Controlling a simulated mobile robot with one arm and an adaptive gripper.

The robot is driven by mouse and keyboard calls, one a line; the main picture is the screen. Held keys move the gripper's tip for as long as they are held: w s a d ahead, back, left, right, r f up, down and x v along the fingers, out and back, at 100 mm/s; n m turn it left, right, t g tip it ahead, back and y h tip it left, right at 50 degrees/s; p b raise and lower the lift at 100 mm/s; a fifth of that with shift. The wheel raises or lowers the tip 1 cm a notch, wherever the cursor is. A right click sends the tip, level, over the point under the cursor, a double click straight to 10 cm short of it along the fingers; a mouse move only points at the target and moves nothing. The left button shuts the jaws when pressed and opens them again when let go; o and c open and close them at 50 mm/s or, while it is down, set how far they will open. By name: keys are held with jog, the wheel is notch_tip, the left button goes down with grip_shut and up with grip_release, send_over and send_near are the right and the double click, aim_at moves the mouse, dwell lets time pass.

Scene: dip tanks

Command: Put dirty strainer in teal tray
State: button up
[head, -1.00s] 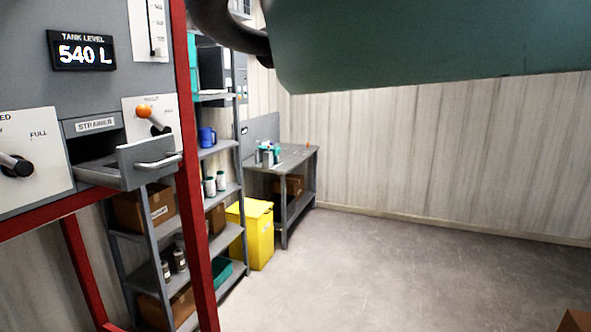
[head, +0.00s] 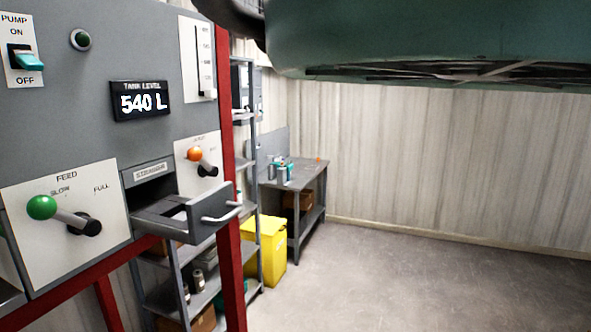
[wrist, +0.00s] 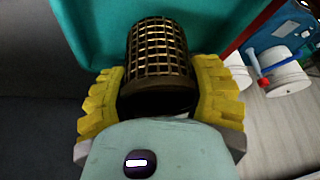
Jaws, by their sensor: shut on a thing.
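My gripper (wrist: 162,100) has yellow ridged fingers and is shut on the dirty strainer (wrist: 157,48), a dark brown mesh cup, in the wrist view. Its rim end lies between the fingers and its mesh end points away from my wrist. A teal surface (wrist: 95,25), which looks like the teal tray, lies behind the strainer. I cannot tell from this view whether they touch. In the head view the gripper and strainer are out of sight. The drawer labelled for the strainer (head: 170,222) stands open, with a rectangular opening in it.
The grey control panel (head: 75,150) on a red frame fills the left, with levers sticking out. A shelf rack, a yellow bin (head: 267,250) and a grey workbench (head: 307,175) stand behind. White cylindrical things (wrist: 285,76) show at the right in the wrist view. The floor at right is clear.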

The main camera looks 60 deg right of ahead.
jog(key=shift+s+f, duration=0.1)
jog(key=shift+f, duration=0.7)
jog(key=shift+f, duration=0.2)
jog(key=o, duration=1.2)
jog(key=shift+d, duration=0.1)
